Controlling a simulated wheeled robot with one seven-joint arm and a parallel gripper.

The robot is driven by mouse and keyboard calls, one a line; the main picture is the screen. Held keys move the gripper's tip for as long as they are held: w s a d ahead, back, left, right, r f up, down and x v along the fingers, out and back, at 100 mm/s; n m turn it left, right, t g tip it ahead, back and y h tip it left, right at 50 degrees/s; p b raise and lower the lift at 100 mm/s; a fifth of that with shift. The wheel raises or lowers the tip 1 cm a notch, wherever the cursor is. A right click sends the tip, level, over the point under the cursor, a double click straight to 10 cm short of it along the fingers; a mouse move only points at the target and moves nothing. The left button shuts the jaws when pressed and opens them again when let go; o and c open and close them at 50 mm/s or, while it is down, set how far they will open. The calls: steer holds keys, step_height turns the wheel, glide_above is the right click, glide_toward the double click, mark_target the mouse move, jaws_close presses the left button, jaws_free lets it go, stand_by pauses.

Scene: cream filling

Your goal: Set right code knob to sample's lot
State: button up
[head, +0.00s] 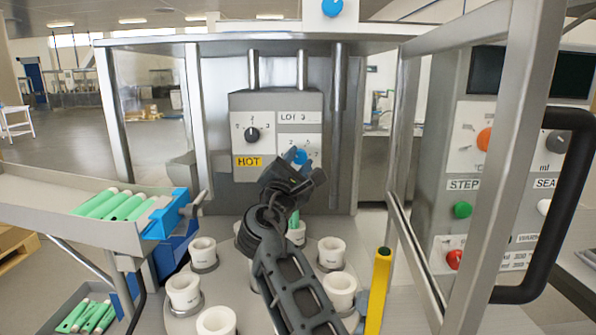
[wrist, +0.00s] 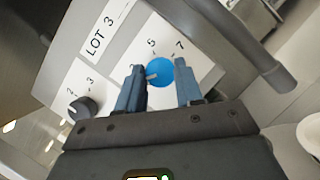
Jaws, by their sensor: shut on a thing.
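The right code knob is blue (head: 299,155) and sits on the lower right of the grey panel, below a label reading LOT 3 (head: 295,117). In the wrist view the blue knob (wrist: 160,72) is between my two fingers, with a pale pointer mark toward its left side. The scale digits 5 and 7 show around it; other digits are hidden by my fingers. My gripper (wrist: 159,69) is shut on this knob. In the head view my wrist covers part of the dial. Which item is the sample, and its lot, I cannot tell.
White cups (head: 184,290) stand on the turntable below. Green tubes lie in a tray (head: 160,190) at left. A metal frame post (head: 500,150) and yellow handle (head: 378,290) stand at right.

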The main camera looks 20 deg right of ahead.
steer(key=m+g+b, duration=0.1)
steer(key=m+g, duration=0.1)
steer(key=m, duration=0.2)
steer(key=shift+m, duration=0.3)
steer(key=m+g, duration=0.1)
steer(key=m, duration=0.2)
steer(key=shift+r+m+g+b, duration=0.15)
steer(key=shift+m+g+b, duration=0.15)
steer(key=shift+b, duration=0.1)
steer(key=m+g+y, duration=0.1)
steer(key=m, duration=0.2)
steer(key=shift+r, duration=0.1)
steer(key=m+y, duration=0.1)
steer(key=m, duration=0.2)
steer(key=shift+r+g+y, duration=0.1)
steer(key=shift+g+y, duration=0.2)
steer(key=m+y, duration=0.1)
steer(key=m, duration=0.2)
steer(key=shift+s+d+p, duration=0.1)
steer(key=shift+p, duration=0.25)
steer(key=shift+d+m+y, duration=0.1)
steer(key=shift+m+y, duration=1)
steer(key=shift+m, duration=0.1)
steer(key=m+y, duration=0.2)
steer(key=m, duration=0.1)
steer(key=shift+d, duration=0.1)
steer(key=shift+m+t+y, duration=0.4)
steer(key=shift+m+y, duration=0.3)
steer(key=shift+m, duration=0.2)
